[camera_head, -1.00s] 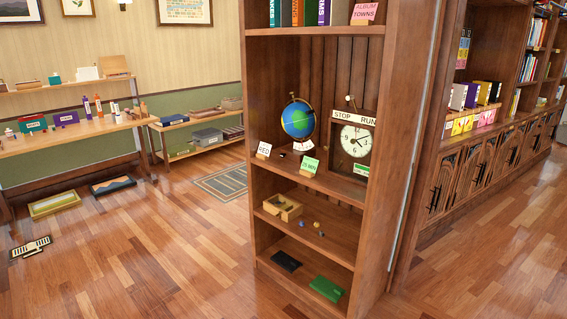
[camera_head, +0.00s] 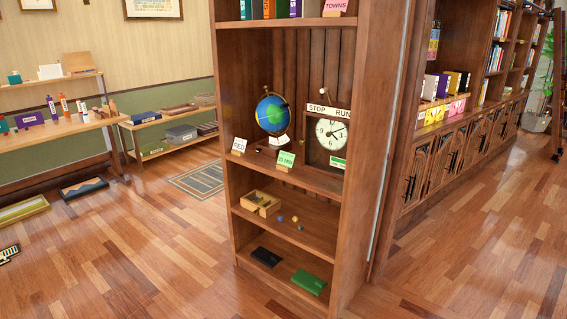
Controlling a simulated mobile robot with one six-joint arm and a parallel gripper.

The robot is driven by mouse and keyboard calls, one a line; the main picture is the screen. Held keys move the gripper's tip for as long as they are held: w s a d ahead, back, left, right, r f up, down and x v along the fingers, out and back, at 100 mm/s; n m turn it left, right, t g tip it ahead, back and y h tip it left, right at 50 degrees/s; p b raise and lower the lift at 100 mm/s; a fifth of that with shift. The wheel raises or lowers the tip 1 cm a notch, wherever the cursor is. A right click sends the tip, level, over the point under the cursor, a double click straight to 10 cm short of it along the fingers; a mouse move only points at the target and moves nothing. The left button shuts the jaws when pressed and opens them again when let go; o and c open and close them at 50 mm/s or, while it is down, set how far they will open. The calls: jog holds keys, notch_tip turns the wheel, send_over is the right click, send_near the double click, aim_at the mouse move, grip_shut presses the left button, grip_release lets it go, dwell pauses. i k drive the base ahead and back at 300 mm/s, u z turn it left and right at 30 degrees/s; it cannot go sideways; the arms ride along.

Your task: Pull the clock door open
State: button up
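The clock (camera_head: 331,134) stands on the middle shelf of the tall wooden bookcase, at its right side. It has a white round face with dark hands in a brown wooden case, under a white strip reading STOP and RUN. A small green and white label (camera_head: 338,162) is at its lower right. Whether its door is shut, and where its handle is, is too small to tell. The bookcase's right side panel stands close beside the clock. My gripper is not in view.
A blue globe (camera_head: 272,114) stands left of the clock, with a RED card (camera_head: 239,146) and a green card (camera_head: 286,159) in front. An open wooden box (camera_head: 261,203) is one shelf lower. Wooden floor (camera_head: 150,255) before the bookcase is clear. Cabinets (camera_head: 450,155) line the right.

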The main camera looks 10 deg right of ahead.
aim_at(302, 142)
jog(key=u, duration=1.25)
jog(key=k, duration=0.1)
jog(key=z, duration=2.75)
jog(key=i, duration=0.75)
jog(key=u, duration=0.55)
